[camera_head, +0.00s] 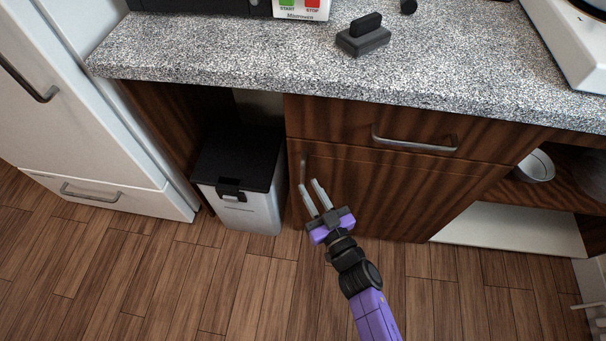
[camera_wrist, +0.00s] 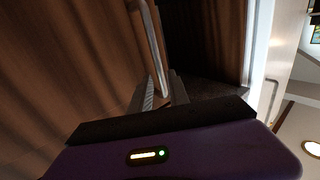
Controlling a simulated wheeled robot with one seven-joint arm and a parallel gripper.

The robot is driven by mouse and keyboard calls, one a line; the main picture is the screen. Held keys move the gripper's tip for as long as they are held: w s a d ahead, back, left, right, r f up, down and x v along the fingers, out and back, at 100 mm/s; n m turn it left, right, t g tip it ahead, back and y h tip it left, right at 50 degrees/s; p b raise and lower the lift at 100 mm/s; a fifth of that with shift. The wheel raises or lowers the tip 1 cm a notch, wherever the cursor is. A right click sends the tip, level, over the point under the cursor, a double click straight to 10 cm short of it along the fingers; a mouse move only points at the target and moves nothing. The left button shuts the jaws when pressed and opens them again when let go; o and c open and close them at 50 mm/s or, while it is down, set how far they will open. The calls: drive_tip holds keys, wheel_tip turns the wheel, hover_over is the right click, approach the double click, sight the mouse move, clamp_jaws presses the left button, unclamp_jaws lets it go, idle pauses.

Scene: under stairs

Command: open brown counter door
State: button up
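The brown counter door (camera_head: 400,195) is a dark wood panel under a drawer, and it looks closed. Its upright metal handle (camera_head: 303,168) is near the door's upper left edge. The handle also shows in the wrist view (camera_wrist: 150,45), running down to between my fingers. My gripper (camera_head: 310,184) is in front of the door's left side, its two pale fingers apart and pointing up toward the handle. In the wrist view my gripper (camera_wrist: 163,90) has a finger on each side of the handle's lower end. Whether either finger touches it I cannot tell.
A drawer (camera_head: 350,125) with a horizontal handle (camera_head: 415,143) is above the door. A silver bin with a black lid (camera_head: 240,165) stands close at the left. A white fridge (camera_head: 90,120) is farther left. An open shelf (camera_head: 500,230) is at the right. The wood floor in front is clear.

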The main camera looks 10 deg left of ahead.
sight(304, 178)
drive_tip(key=shift+b+x, duration=0.6)
drive_tip(key=shift+x, duration=2.05)
clamp_jaws()
